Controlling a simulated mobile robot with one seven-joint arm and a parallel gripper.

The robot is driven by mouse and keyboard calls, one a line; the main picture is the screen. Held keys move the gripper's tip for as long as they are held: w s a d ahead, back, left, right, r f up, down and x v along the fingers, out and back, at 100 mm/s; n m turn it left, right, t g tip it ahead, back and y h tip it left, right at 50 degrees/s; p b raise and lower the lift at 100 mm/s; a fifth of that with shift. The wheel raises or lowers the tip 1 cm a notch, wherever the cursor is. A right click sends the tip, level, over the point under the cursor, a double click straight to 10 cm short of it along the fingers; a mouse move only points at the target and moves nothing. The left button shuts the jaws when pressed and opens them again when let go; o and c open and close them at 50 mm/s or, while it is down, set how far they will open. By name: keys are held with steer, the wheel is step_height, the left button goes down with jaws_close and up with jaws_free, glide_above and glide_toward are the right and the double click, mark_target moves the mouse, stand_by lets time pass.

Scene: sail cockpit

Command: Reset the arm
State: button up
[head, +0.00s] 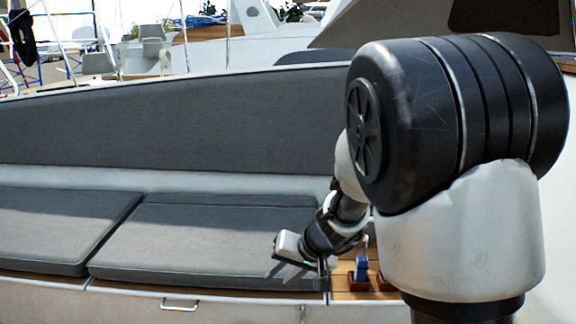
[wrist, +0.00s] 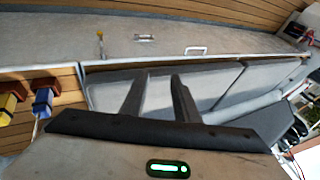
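My gripper (head: 300,268) is low over the front right part of the grey seat cushion (head: 200,240) in the head view. Its hand tilts down and to the left, and a small green light shows on it. In the wrist view my gripper (wrist: 159,80) has its two dark fingers well apart, with nothing between them. The seat cushions (wrist: 215,85) lie beyond the fingers there. Whether the fingertips touch the cushion is hard to tell. My large arm joint covers the right side of the head view.
A blue item (head: 361,268) in a red-brown block stands on the wood strip right of my gripper. A yellow item (wrist: 8,103) stands beside it in the wrist view. A long backrest (head: 170,125) rises behind the seat. A locker handle (head: 179,304) is below the front edge.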

steer(key=s+d+r+n, duration=0.1)
steer(key=s+d+r, duration=0.3)
steer(key=s+r, duration=0.65)
steer(key=s+d+r+t+h, duration=0.2)
steer(key=s+d+r+h, duration=0.4)
steer(key=s+d, duration=0.5)
step_height(320, 180, up, 23)
steer(key=y+p, duration=0.1)
steer(key=p, duration=2.1)
steer(key=shift+s+d+m, duration=0.15)
steer(key=shift+d+m, duration=0.05)
steer(key=shift+m, duration=0.1)
steer(key=shift+r, duration=0.1)
